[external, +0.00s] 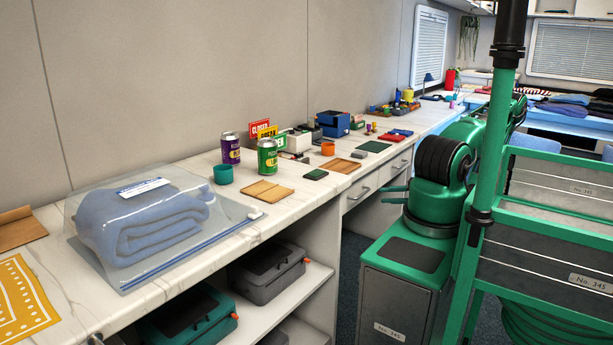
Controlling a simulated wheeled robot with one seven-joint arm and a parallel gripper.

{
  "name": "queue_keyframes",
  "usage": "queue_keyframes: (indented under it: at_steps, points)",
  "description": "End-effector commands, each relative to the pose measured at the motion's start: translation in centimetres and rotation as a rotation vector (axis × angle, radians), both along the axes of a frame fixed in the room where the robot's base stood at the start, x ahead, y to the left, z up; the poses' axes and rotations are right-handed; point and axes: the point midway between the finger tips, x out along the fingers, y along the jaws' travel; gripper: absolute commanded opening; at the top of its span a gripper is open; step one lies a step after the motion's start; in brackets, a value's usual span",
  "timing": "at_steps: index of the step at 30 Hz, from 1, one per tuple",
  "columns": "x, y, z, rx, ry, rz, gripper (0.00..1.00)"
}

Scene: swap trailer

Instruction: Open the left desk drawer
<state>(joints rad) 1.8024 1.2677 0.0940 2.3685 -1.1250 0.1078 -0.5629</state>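The left desk drawer (361,186) is under the white worktop, just right of the open shelves, with a pale bar handle (357,195) on its front. Its front looks flush with the desk, so it appears shut. A second drawer (396,166) with its own handle is farther along to the right. My arm and base hide the rest of the gripper.
The marble-look worktop (305,197) holds cans (267,157), a teal cup (223,174), clipboards and a bagged blue towel (140,215). Toolboxes (267,272) sit on the shelves below. Open knee space and floor lie below the left drawer.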

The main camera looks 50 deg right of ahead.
Motion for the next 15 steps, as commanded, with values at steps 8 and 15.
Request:
queue_keyframes:
  at_steps: [8,15]
  points:
    - [-0.5,-1.9,-0.5,0.019,-0.054,-0.115,0.27]
    - [2.3,-1.7,-1.0,0.02,-0.056,-0.112,0.27]
